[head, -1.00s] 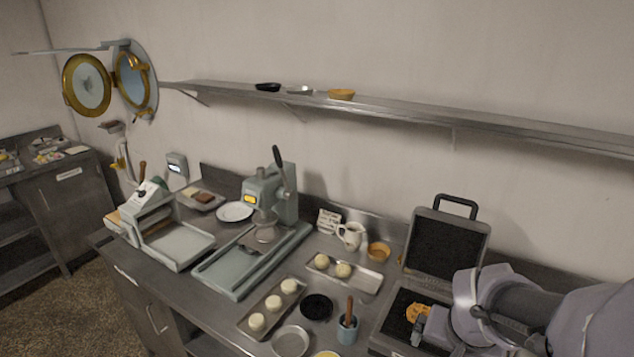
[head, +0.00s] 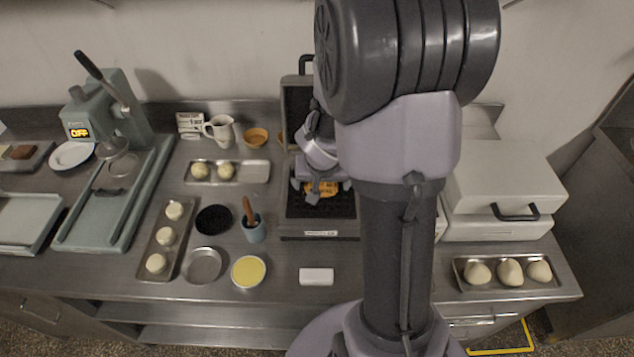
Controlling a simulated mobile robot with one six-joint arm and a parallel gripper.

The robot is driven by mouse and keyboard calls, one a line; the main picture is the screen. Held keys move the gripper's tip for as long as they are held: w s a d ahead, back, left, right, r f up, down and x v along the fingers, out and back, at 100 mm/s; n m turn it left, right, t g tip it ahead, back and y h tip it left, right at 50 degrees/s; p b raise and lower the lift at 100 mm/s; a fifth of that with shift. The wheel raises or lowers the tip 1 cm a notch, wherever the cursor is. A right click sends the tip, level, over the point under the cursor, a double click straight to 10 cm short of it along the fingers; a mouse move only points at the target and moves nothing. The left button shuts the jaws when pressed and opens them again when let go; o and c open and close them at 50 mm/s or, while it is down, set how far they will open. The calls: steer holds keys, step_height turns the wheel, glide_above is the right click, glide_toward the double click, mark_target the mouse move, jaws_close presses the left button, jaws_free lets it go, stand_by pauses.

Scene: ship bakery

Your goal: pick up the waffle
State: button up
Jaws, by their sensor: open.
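The waffle (head: 326,188) is a small golden-brown piece on the dark lower plate of the open waffle iron (head: 320,205). My gripper (head: 318,190) is open, right at the waffle, with its fingers around or just above it. I cannot tell whether the fingers touch it. The gripper and my arm hide part of the waffle and the right side of the iron. The iron's raised lid (head: 297,110) stands behind, partly hidden by my arm.
A blue pot with a brush (head: 254,228) stands left of the iron. A white block (head: 316,276) lies in front. A closed white appliance (head: 500,195) and a dough tray (head: 508,284) are on the right.

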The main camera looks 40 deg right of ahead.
steer(key=shift+x, duration=1.1)
steer(key=shift+r, duration=0.15)
steer(key=c, duration=1.4)
steer(key=shift+r, duration=0.1)
